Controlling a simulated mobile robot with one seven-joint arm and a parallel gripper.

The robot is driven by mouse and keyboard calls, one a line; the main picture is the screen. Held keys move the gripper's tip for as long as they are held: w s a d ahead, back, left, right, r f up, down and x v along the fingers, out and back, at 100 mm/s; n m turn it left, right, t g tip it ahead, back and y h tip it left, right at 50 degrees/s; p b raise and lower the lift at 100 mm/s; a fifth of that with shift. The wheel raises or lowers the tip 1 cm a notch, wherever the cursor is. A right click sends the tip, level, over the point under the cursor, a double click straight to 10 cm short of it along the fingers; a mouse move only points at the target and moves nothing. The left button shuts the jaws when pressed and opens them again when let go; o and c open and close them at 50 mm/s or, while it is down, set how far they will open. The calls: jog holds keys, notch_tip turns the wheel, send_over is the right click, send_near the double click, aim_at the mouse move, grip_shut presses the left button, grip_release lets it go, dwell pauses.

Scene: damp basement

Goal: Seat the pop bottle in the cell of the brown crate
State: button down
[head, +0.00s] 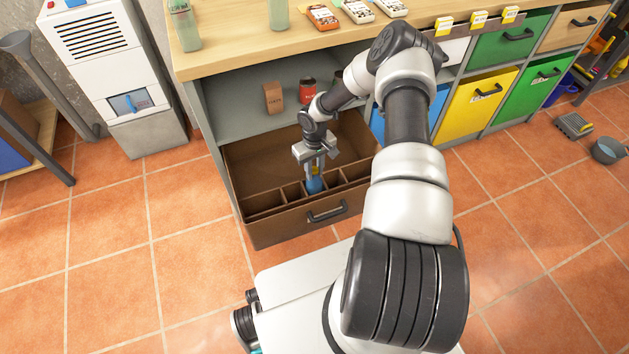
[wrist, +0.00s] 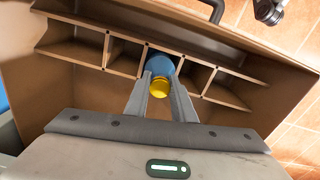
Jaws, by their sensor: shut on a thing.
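The pop bottle (wrist: 160,65) is blue with a yellow cap (wrist: 159,88). My gripper (wrist: 160,80) is shut on it near the cap, one finger on each side. In the head view the bottle (head: 315,186) hangs down from my gripper (head: 314,168) among the front cells of the brown crate (head: 283,227), a pulled-out drawer with a dark handle. In the wrist view its blue body lines up with a middle cell, between two thin dividers. I cannot tell whether its base touches the cell floor.
The cells on both sides of the bottle look empty, and so does the crate's large rear compartment. A brown box (head: 272,98) and a red can (head: 308,90) stand on the shelf behind. Pale green bottles (head: 186,30) stand on the worktop.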

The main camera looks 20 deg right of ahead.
aim_at(314, 179)
jog(key=shift+f+b, duration=0.45)
jog(key=shift+f, duration=1.75)
jog(key=shift+f, duration=0.2)
jog(key=c, duration=1.5)
grip_release()
